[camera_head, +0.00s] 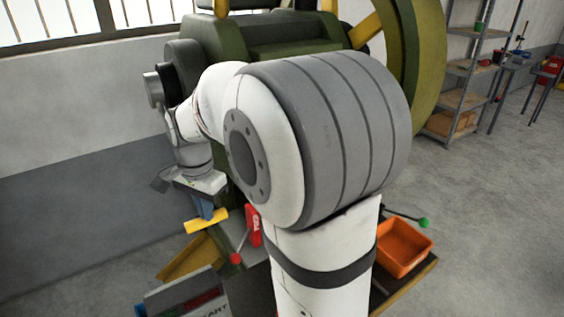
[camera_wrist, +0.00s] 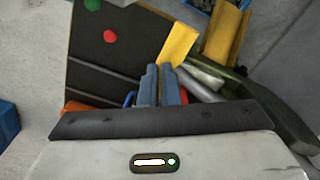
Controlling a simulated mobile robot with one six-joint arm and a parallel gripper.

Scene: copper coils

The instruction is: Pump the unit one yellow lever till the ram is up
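A yellow lever (camera_head: 206,221) shows at the left of the head view, beside the machine's lower front. In the wrist view, a yellow bar (camera_wrist: 178,43) that appears to be this lever reaches to my fingertips. My gripper (camera_head: 207,212) has blue fingers pointing down at the lever. In the wrist view, the gripper's fingers (camera_wrist: 158,68) are close together, with only a narrow gap. The bar looks wider than that gap and lies at or just beyond the tips; contact is unclear. The ram cannot be made out; my arm covers much of the machine.
A red block (camera_head: 254,224) and red-knobbed lever (camera_head: 236,258) stand near the yellow lever. A green-knobbed lever (camera_head: 423,222) and orange bin (camera_head: 402,248) are at right. The large green machine (camera_head: 265,38) stands behind. A shelf (camera_head: 462,70) stands back right; the right floor is clear.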

